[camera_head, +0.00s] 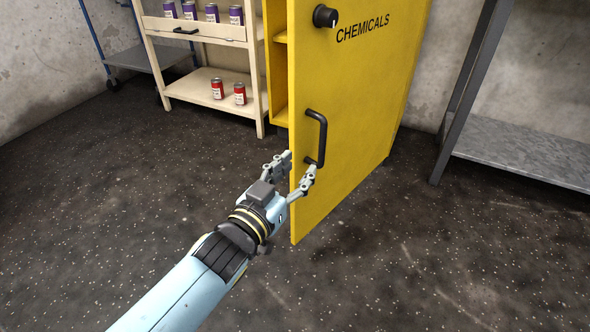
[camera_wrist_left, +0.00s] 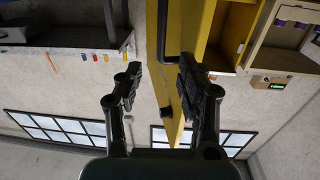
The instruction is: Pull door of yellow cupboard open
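The yellow cupboard's door (camera_head: 358,110), marked CHEMICALS, stands ajar in the head view, with shelves of the yellow cupboard (camera_head: 279,75) showing past its left edge. It has a black handle (camera_head: 322,135) and a black knob (camera_head: 325,16). My left gripper (camera_head: 298,164) is open at the door's free edge, below and beside the handle. One finger is on the front side, the other behind the edge. In the left wrist view, the door (camera_wrist_left: 174,75) shows edge-on between the spread fingers (camera_wrist_left: 160,70). Contact cannot be told. My right gripper is not in view.
A cream shelf unit (camera_head: 203,30) with purple and red cans stands left of the cupboard. A grey metal table (camera_head: 540,150) stands at the right. The dark speckled floor (camera_head: 120,210) in front is clear.

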